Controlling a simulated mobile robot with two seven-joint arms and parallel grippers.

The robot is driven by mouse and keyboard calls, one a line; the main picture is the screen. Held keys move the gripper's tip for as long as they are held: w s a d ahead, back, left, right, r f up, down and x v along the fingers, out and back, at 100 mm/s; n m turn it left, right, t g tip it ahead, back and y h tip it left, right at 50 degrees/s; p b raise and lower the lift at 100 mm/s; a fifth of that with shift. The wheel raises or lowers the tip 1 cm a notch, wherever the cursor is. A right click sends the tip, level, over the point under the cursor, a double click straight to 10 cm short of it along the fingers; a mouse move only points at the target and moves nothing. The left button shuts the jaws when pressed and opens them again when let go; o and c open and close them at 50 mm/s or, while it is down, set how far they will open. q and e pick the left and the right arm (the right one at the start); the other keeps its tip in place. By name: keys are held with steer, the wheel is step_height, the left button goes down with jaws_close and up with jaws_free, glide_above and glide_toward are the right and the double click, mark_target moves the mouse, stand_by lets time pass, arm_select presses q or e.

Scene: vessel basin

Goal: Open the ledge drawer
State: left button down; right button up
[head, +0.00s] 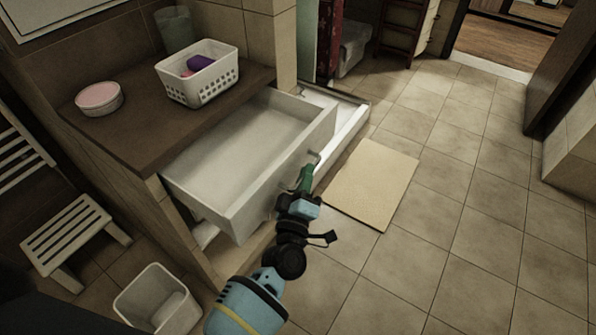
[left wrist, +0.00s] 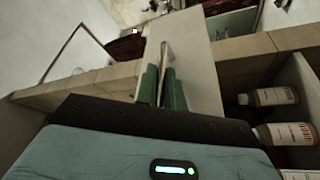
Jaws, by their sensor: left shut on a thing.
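The ledge drawer (head: 250,132) stands pulled out from under the brown ledge (head: 140,135). Its pale inside looks empty in the head view. My left gripper (head: 306,177) is at the drawer's front panel, with its green fingers shut on the small metal handle (head: 316,157). In the left wrist view the fingers (left wrist: 162,88) close on either side of the thin handle (left wrist: 163,58), against the pale drawer front (left wrist: 198,62). The fingers cover part of the handle. My right gripper is in neither view.
On the ledge are a white basket (head: 198,80) with purple items and a pink-topped round tin (head: 99,97). A slatted stool (head: 75,235) and a white bin (head: 155,300) stand left. A beige mat (head: 372,185) lies right; tiles beyond are clear. Bottles (left wrist: 272,97) show in the wrist view.

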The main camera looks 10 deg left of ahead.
arm_select(q)
steer(key=shift+f, duration=0.1)
steer(key=c, duration=1.5)
jaws_free()
steer(key=v, duration=0.7)
steer(key=shift+s, duration=0.45)
